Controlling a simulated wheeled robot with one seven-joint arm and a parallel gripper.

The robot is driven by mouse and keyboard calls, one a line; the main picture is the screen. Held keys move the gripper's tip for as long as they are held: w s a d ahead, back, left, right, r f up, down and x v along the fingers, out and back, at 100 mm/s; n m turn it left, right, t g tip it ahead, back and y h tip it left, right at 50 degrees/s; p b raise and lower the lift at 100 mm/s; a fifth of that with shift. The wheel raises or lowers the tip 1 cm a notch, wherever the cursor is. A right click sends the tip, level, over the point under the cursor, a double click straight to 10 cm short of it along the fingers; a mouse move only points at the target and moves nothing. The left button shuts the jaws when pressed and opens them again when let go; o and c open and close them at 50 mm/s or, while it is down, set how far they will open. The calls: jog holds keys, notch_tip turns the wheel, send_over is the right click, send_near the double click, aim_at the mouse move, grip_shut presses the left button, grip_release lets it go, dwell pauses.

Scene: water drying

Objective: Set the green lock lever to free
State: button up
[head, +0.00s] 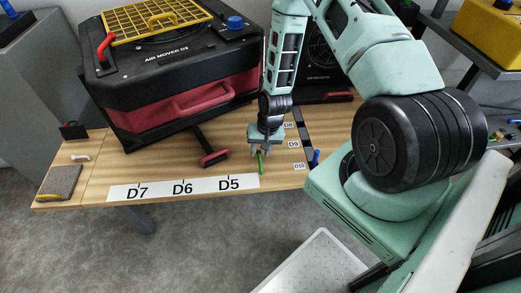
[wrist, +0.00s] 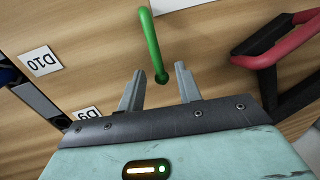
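The green lock lever (head: 261,163) is a thin green rod at the front of the wooden table, just below my gripper (head: 260,153) in the head view. In the wrist view the green lever (wrist: 151,42) is a bent rod. Its lower knobbed end lies between the two fingertips of my gripper (wrist: 160,72), and the rest reaches away past them. The fingers are apart, with clear space on both sides of the lever. I see no contact. How deep the lever sits between the fingers is hard to tell.
A red-handled black lever (head: 214,157) stands close left of my gripper; its red handle (wrist: 280,45) shows in the wrist view. The black AIR MOVER case (head: 170,75) is behind. A blue piece (head: 316,158) is to the right. A D5–D7 label strip (head: 185,188) runs along the front edge.

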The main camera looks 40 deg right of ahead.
grip_shut()
